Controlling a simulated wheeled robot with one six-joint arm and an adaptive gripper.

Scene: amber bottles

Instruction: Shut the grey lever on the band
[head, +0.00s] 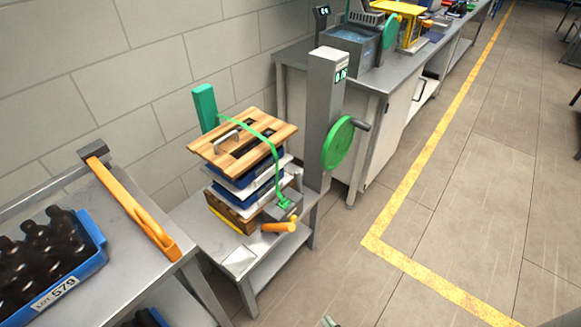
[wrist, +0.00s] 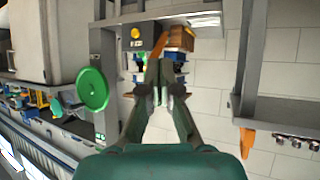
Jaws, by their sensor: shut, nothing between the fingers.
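A green band (head: 262,139) runs over a stack of trays topped by a slatted wooden lid (head: 213,152). At the band's lower front end sits a grey buckle piece with the lever (head: 282,212), by a green clip (head: 286,203). An orange grip (head: 279,227) sticks out just below it; I cannot tell the lever's exact angle. My gripper (wrist: 160,66) is shut and empty in the wrist view, apart from the stack. It hides part of the stack there, and the lever is not clear. An orange part (wrist: 160,42) shows just beyond the fingertips.
A grey post (head: 323,135) with a display and green handwheel (head: 338,144) stands right of the stack. A green post (head: 204,107) stands behind it. Left is a bench with a blue bottle crate (head: 88,237) and an orange-handled tool (head: 132,207). Floor in front is clear.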

